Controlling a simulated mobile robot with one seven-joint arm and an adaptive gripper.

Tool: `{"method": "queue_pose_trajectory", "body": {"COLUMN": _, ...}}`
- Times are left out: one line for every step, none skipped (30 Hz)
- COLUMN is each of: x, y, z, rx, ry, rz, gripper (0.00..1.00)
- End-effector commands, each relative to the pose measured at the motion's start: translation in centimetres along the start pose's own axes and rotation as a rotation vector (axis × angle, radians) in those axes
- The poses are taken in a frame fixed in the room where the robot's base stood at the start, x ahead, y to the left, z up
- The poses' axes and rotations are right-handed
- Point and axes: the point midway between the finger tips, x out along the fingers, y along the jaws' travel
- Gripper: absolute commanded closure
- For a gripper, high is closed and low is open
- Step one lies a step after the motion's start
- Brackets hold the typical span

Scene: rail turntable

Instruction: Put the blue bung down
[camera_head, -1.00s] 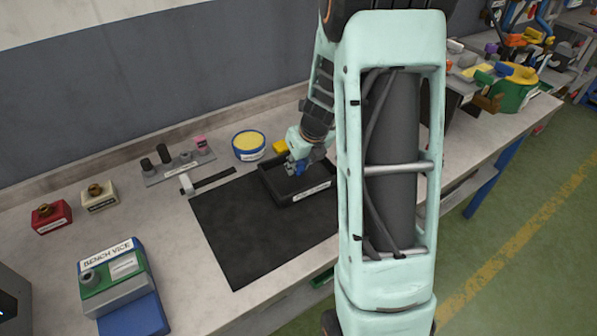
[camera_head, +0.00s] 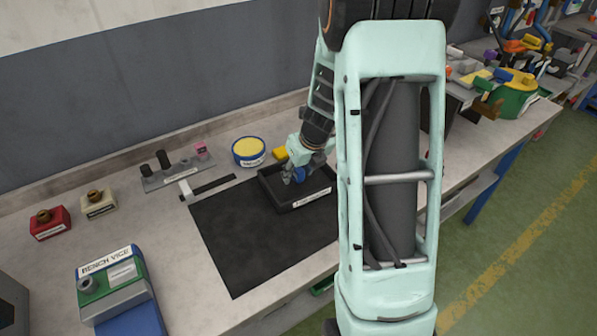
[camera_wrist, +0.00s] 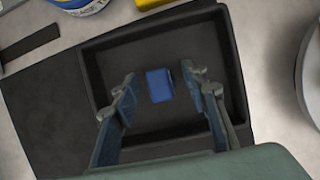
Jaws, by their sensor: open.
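The blue bung (camera_wrist: 159,85) lies on the floor of a black tray (camera_wrist: 88,75), between the spread fingers of my gripper (camera_wrist: 161,88) in the wrist view. Neither finger touches it there; a gap shows on each side. In the head view my gripper (camera_head: 294,177) is over the left part of the tray (camera_head: 318,196). A small patch of blue shows at its fingers, but I cannot separate bung from finger there.
The tray stands at the right of a black mat (camera_head: 250,240). A bench vice (camera_head: 112,285), red block (camera_head: 50,222) and peg rack (camera_head: 178,172) stand to the left.

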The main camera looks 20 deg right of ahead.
Motion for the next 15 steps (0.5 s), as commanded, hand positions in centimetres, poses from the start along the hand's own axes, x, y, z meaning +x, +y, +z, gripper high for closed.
{"method": "queue_pose_trajectory", "body": {"x": -0.8, "y": 0.0, "z": 0.2, "rx": -0.001, "ry": -0.003, "rz": -0.001, "gripper": 0.59}}
{"method": "queue_pose_trajectory", "body": {"x": -1.2, "y": -0.1, "z": 0.2, "rx": -0.001, "ry": -0.003, "rz": -0.002, "gripper": 0.59}}
{"method": "queue_pose_trajectory", "body": {"x": -1.9, "y": -0.1, "z": 0.2, "rx": -0.001, "ry": -0.003, "rz": -0.003, "gripper": 0.59}}
{"method": "queue_pose_trajectory", "body": {"x": -2.5, "y": 0.0, "z": 0.2, "rx": -0.002, "ry": -0.004, "rz": -0.002, "gripper": 0.59}}
{"method": "queue_pose_trajectory", "body": {"x": -3.1, "y": 0.0, "z": 0.2, "rx": -0.002, "ry": -0.004, "rz": -0.002, "gripper": 0.59}}
{"method": "queue_pose_trajectory", "body": {"x": -4.0, "y": 0.0, "z": 0.3, "rx": -0.002, "ry": -0.005, "rz": -0.002, "gripper": 0.59}}
{"method": "queue_pose_trajectory", "body": {"x": -4.7, "y": 0.0, "z": 0.3, "rx": -0.003, "ry": -0.006, "rz": -0.003, "gripper": 0.59}}
{"method": "queue_pose_trajectory", "body": {"x": -5.3, "y": 0.0, "z": 0.3, "rx": -0.003, "ry": -0.005, "rz": -0.002, "gripper": 0.59}}
{"method": "queue_pose_trajectory", "body": {"x": -6.2, "y": 0.0, "z": 0.3, "rx": -0.003, "ry": -0.005, "rz": -0.002, "gripper": 0.59}}
{"method": "queue_pose_trajectory", "body": {"x": -6.8, "y": 0.0, "z": 0.2, "rx": -0.001, "ry": -0.005, "rz": -0.002, "gripper": 0.59}}
{"method": "queue_pose_trajectory", "body": {"x": -7.5, "y": 0.0, "z": 0.3, "rx": -0.002, "ry": -0.005, "rz": -0.001, "gripper": 0.59}}
{"method": "queue_pose_trajectory", "body": {"x": -8.2, "y": 0.0, "z": 0.2, "rx": -0.003, "ry": -0.004, "rz": -0.002, "gripper": 0.59}}
{"method": "queue_pose_trajectory", "body": {"x": -8.8, "y": 0.0, "z": 0.2, "rx": -0.001, "ry": -0.005, "rz": -0.001, "gripper": 0.59}}
{"method": "queue_pose_trajectory", "body": {"x": -9.2, "y": 0.0, "z": 0.2, "rx": -0.001, "ry": -0.004, "rz": -0.001, "gripper": 0.59}}
{"method": "queue_pose_trajectory", "body": {"x": -9.9, "y": 0.0, "z": 0.2, "rx": -0.003, "ry": -0.004, "rz": -0.002, "gripper": 0.59}}
